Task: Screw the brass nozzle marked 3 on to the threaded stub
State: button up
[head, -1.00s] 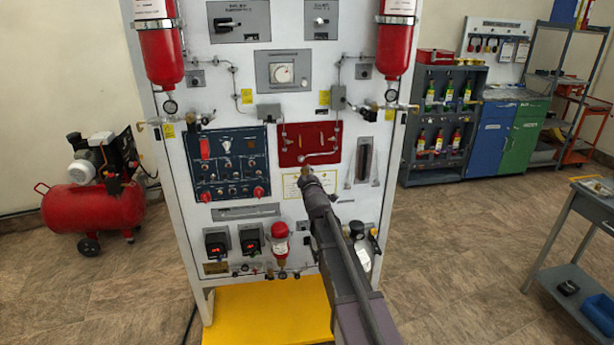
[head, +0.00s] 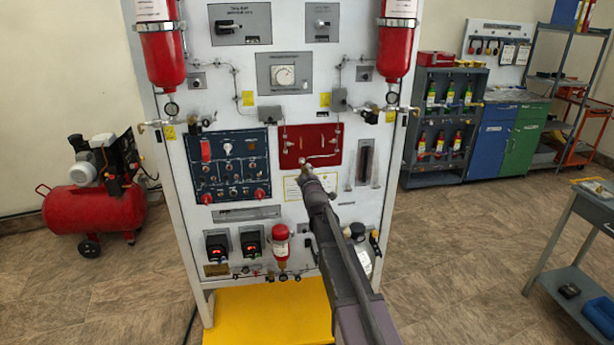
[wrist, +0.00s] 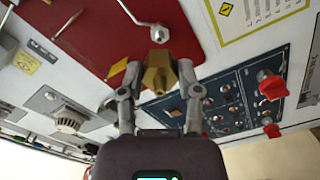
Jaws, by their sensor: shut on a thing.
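The brass nozzle (wrist: 158,76) is between the two fingertips of my gripper (wrist: 159,90) in the wrist view, and the fingers are shut on it. No number can be read on it. A silver threaded stub (wrist: 158,34) shows just beyond the nozzle's far end, at the edge of a dark red panel (wrist: 110,28). The two are lined up and very close; I cannot tell whether they touch. In the head view my gripper (head: 299,177) is at the lower edge of the red panel (head: 325,134), and the nozzle is too small to make out.
A dark blue switch panel (head: 232,150) with red knobs is beside the red panel. A bent metal pipe (wrist: 73,22) runs near the stub. Red cylinders (head: 163,60) hang above on both sides. A yellow step (head: 265,312) is below. A red compressor (head: 92,210) stands left.

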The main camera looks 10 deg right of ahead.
aim_at(303, 163)
jog(key=shift+w, duration=1.7)
jog(key=shift+w, duration=0.9)
dwell(1.1)
jog(key=shift+m, duration=1.7)
jog(key=shift+m, duration=1.8)
jog(key=shift+w, duration=0.1)
jog(key=shift+m, duration=1.7)
